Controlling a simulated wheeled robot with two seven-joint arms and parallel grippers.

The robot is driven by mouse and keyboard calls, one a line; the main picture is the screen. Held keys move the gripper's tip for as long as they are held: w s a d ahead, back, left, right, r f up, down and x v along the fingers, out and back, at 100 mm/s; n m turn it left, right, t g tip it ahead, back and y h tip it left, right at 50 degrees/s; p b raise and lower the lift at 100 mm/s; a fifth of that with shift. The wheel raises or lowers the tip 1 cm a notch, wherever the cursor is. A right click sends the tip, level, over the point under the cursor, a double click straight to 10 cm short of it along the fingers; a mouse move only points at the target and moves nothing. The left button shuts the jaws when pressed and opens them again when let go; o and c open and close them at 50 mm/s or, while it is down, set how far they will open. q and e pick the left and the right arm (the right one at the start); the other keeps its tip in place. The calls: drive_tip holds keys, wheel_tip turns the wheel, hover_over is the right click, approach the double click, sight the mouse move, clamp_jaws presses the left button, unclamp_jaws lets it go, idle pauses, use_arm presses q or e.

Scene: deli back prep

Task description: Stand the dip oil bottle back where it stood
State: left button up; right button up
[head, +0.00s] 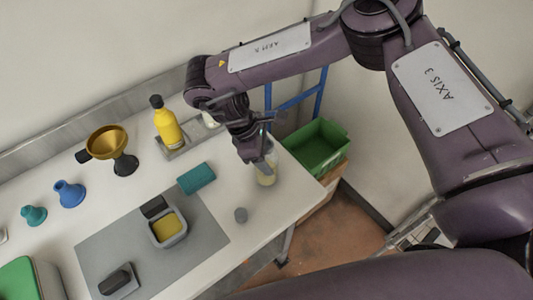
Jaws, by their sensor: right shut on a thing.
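My right gripper (258,155) points down at the right end of the white counter. It is shut on a clear bottle with pale yellow contents (267,174), which I take for the dip oil bottle. The bottle is about upright; the gripper hides its upper part. I cannot tell whether its base touches the counter. A yellow bottle with a dark cap (168,128) stands in a shallow grey tray (177,151) at the back. Something whitish (210,119) shows at the tray's right end, partly behind my arm. My left gripper is out of view.
A grey mat (110,240) holds a tub of yellow dip (167,228). A brass funnel (107,143) stands further left. A green crate (316,147) sits beyond the counter's right edge.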

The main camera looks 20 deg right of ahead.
drive_tip(key=shift+f+b, duration=0.4)
drive_tip(key=shift+f, duration=0.25)
idle(0.8)
drive_tip(key=o, duration=1.8)
drive_tip(key=shift+c, duration=0.2)
drive_tip(key=shift+p+v, duration=3.6)
drive_tip(key=shift+v, duration=0.4)
drive_tip(key=b+v, duration=0.2)
drive_tip(key=v, duration=0.6)
